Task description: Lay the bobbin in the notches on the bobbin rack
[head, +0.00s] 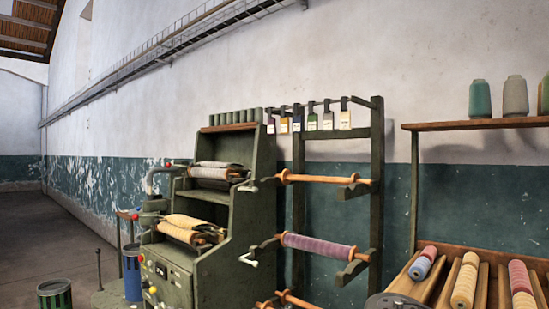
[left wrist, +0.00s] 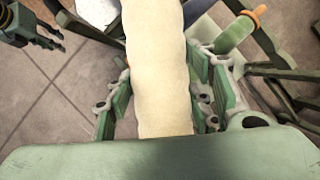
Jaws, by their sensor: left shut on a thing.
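In the left wrist view a long cream bobbin (left wrist: 158,70) runs up the middle between the green pads of my left gripper (left wrist: 163,85), which is shut on it. Its ends are out of view. The bobbin rack (head: 377,150) is a dark green frame in the head view. Its upper brackets carry a bare orange-brown spool (head: 318,179), and the middle ones a purple wound bobbin (head: 318,248). Lower orange parts are cut off by the bottom edge. My right gripper (left wrist: 52,38) shows dark at the wrist view's upper left; its opening is unclear. Neither gripper shows in the head view.
A green machine (head: 225,260) stands left of the rack. A wooden tray (head: 440,290) of wound bobbins and a shelf (head: 480,125) with cones are at the right. In the wrist view, a green bobbin with an orange end (left wrist: 235,33) lies close right of my left gripper, above tiled floor.

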